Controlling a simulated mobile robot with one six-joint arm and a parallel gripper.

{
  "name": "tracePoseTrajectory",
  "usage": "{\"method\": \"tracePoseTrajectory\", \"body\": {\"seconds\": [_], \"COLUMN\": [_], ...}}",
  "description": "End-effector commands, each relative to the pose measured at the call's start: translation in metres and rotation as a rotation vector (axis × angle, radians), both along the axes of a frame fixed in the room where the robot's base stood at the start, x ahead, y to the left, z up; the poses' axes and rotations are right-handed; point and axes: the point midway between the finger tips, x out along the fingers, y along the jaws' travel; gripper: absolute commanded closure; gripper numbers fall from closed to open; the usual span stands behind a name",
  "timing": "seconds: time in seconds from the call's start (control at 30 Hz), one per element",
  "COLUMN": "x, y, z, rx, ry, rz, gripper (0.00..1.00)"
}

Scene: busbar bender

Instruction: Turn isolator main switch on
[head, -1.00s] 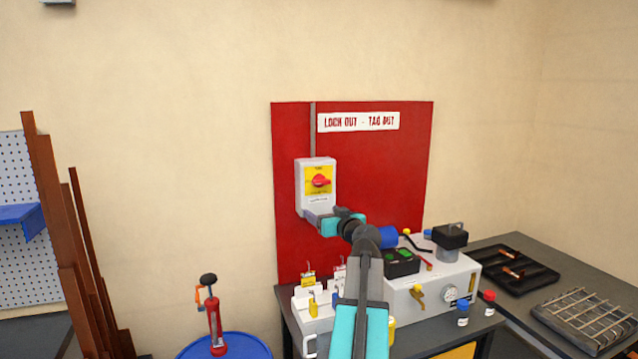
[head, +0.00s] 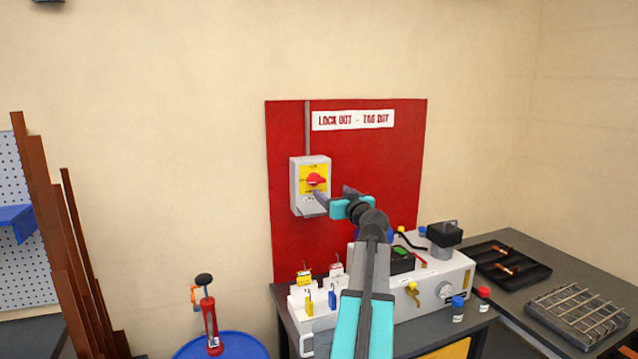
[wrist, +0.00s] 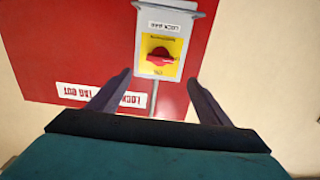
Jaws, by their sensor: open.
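The isolator main switch is a grey box (head: 297,187) on a red lock-out board (head: 395,170). Its red rotary handle (head: 316,180) sits on a yellow plate (head: 305,171). In the wrist view the handle (wrist: 159,55) lies roughly crosswise, and the box appears upside down. My gripper (head: 318,200) is in front of the box, just below the handle. In the wrist view my gripper's fingers (wrist: 160,83) are spread apart and empty, one to each side of the lower picture, with the handle beyond them. No contact with the handle shows.
Below the board stands a bench with a white machine (head: 455,272) and several padlocks (head: 305,278). A blue drum (head: 240,345) with a red pump (head: 211,325) is at lower left. A dark table (head: 515,240) with trays is at right.

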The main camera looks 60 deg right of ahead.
Motion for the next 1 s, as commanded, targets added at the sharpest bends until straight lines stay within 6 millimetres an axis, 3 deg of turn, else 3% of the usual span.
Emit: {"method": "tracePoseTrajectory", "body": {"seconds": [1.0], "x": [0.089], "y": [-0.065], "z": [0.002], "rx": [0.0], "ry": [0.0], "rz": [0.001], "gripper": [0.28]}}
